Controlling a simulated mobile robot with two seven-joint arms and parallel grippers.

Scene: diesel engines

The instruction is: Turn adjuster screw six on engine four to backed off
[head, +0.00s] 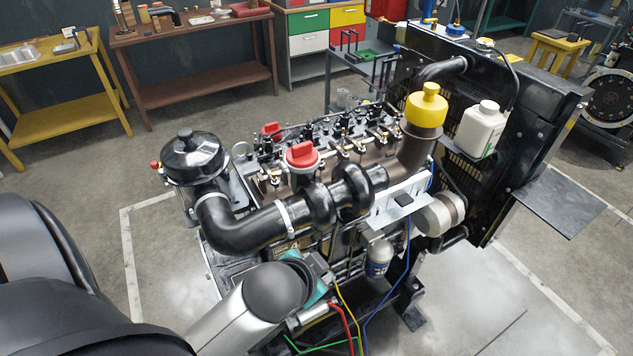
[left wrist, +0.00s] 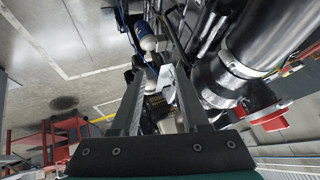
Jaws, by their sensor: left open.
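Engine four (head: 290,247), marked with a "4" plate, stands in the middle of the head view. Its open top carries a row of rocker and adjuster hardware (head: 345,135); I cannot tell which screw is number six. My left gripper (head: 318,268) is low at the engine's near side, below the black intake hose, with its fingers mostly hidden in the head view. In the left wrist view the left gripper (left wrist: 160,78) has its two fingers apart with nothing held between them. A white bracket and engine parts show beyond the fingers. My right gripper is not in view.
A black intake hose (head: 250,228), an air cleaner (head: 193,155) and a red cap (head: 302,157) lie around the engine top. A yellow-capped pipe (head: 426,105), white bottle (head: 483,128) and radiator (head: 520,150) stand right. Coloured wires hang near the gripper.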

